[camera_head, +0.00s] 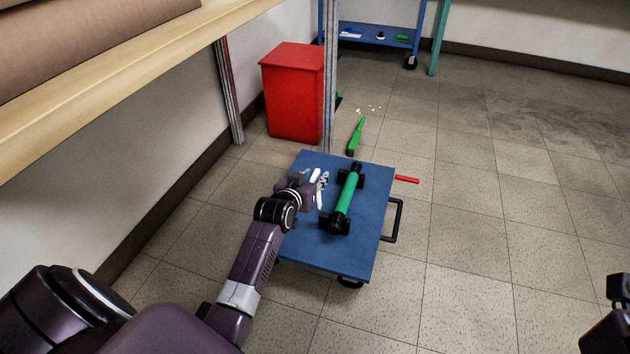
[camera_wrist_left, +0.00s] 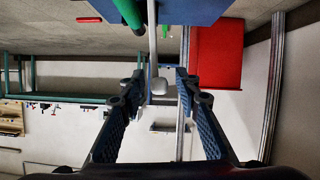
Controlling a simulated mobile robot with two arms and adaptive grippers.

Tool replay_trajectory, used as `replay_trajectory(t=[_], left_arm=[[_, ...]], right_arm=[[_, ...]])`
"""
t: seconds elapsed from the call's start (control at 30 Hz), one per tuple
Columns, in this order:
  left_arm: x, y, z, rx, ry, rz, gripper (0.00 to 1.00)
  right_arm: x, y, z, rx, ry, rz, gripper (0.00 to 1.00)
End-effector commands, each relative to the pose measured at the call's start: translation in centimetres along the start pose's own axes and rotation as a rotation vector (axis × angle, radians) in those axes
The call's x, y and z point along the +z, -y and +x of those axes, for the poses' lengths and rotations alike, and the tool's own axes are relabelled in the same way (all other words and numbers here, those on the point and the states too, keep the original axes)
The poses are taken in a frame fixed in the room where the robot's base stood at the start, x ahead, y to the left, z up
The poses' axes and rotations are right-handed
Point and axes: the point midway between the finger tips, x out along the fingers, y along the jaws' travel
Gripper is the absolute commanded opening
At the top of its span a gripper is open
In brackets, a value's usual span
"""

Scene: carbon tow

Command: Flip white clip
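A blue cart (camera_head: 352,262) carries a green roller (camera_head: 347,195) in black end holders. White pieces, which I take to be the white clip (camera_head: 319,198), show beside the roller, partly hidden by my left gripper (camera_head: 318,182). In the left wrist view, a pale bar with a rounded end (camera_wrist_left: 152,45), probably the clip, reaches down from the cart's edge. Its end lies between the spread fingers of my left gripper (camera_wrist_left: 160,80), with gaps visible on both sides. Dark parts of my right arm show at the lower right edge; its fingers cannot be made out.
A red bin (camera_head: 293,95) stands behind the cart, beside a metal post (camera_head: 330,80). A green tool (camera_head: 356,136) and small white bits lie on the floor behind the cart. A red handle (camera_head: 407,180) sticks out at right. The right floor is clear.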

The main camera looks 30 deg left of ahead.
Motion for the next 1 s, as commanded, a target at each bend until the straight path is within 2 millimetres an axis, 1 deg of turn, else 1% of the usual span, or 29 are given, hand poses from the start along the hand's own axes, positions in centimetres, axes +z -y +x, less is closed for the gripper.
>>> replay_trajectory(t=[0.1,0.33,0.6,1.0], left_arm=[[-0.03,0.0,0.35,0.0,0.0,0.001,0.3],[-0.06,0.0,0.34,0.0,0.0,0.0,0.3],[-0.03,0.0,0.33,0.0,0.0,0.0,0.01],[-0.03,-0.01,0.31,-0.001,0.001,0.002,0.0]], right_arm=[[-0.07,0.03,0.11,-0.003,-0.007,-0.001,0.46],[-0.05,0.03,0.17,-0.003,-0.007,-0.001,0.46],[-0.05,0.04,0.16,-0.003,-0.007,-0.001,0.46],[-0.05,0.04,0.22,-0.003,-0.007,0.0,0.46]])
